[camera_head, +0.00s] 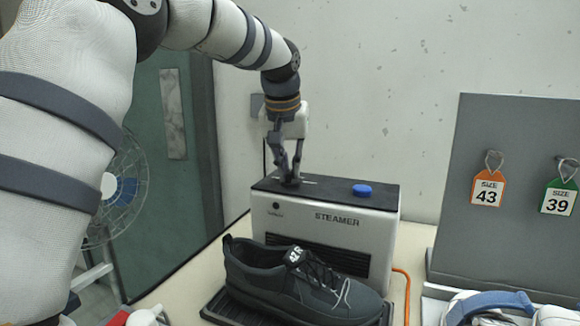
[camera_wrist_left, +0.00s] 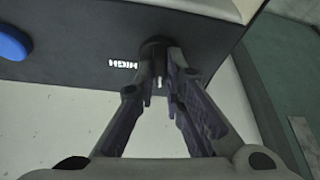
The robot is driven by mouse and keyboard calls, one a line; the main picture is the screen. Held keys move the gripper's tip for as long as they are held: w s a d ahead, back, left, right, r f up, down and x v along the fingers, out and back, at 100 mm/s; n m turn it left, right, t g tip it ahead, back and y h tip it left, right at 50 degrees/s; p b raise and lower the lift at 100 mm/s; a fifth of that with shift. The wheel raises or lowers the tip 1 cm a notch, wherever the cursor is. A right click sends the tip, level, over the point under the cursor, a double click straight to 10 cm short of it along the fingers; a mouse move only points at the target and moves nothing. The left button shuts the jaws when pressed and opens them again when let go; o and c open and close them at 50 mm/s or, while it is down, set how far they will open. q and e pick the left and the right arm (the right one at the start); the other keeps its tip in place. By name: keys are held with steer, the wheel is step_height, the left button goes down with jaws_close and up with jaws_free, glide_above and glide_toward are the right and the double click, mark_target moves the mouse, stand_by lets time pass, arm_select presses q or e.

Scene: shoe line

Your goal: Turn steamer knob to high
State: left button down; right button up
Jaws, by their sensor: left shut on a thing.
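The white steamer (camera_head: 345,218) with a black top and the word STEAMER on its front stands on the table. Its dark round knob (camera_wrist_left: 154,46) sits on the top, at the left side in the head view. In the left wrist view a white HIGH label (camera_wrist_left: 122,65) is printed beside the knob, and a small white mark shows between the fingers. My left gripper (camera_head: 289,177) points down from above and is shut on the knob, whose sides the fingers partly hide. My right gripper is not in view.
A blue button (camera_head: 362,190) is on the steamer's top, to the right. A black shoe (camera_head: 300,283) sits on a dark tray in front. An orange cable (camera_head: 406,290) runs at the right. A grey panel (camera_head: 515,240) with size tags stands further right.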

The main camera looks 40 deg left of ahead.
arm_select(q)
steer(key=m, duration=0.2)
steer(key=m+h, duration=0.1)
steer(key=shift+a+f+m, duration=0.1)
steer(key=shift+f+m, duration=0.1)
steer(key=shift+m, duration=0.2)
steer(key=m+h, duration=0.1)
steer(key=m, duration=0.2)
steer(key=shift+a+m+h, duration=0.1)
steer(key=shift+m+h, duration=0.2)
steer(key=shift+h, duration=0.1)
steer(key=m, duration=0.2)
steer(key=m+h, duration=0.1)
steer(key=m, duration=0.1)
steer(key=shift+a+f+h, duration=0.1)
steer(key=shift+h, duration=0.2)
steer(key=shift+m+g+h+b, duration=0.4)
steer(key=shift+m+b, duration=0.05)
steer(key=shift+m, duration=0.85)
steer(key=c, duration=1.7)
jaws_free()
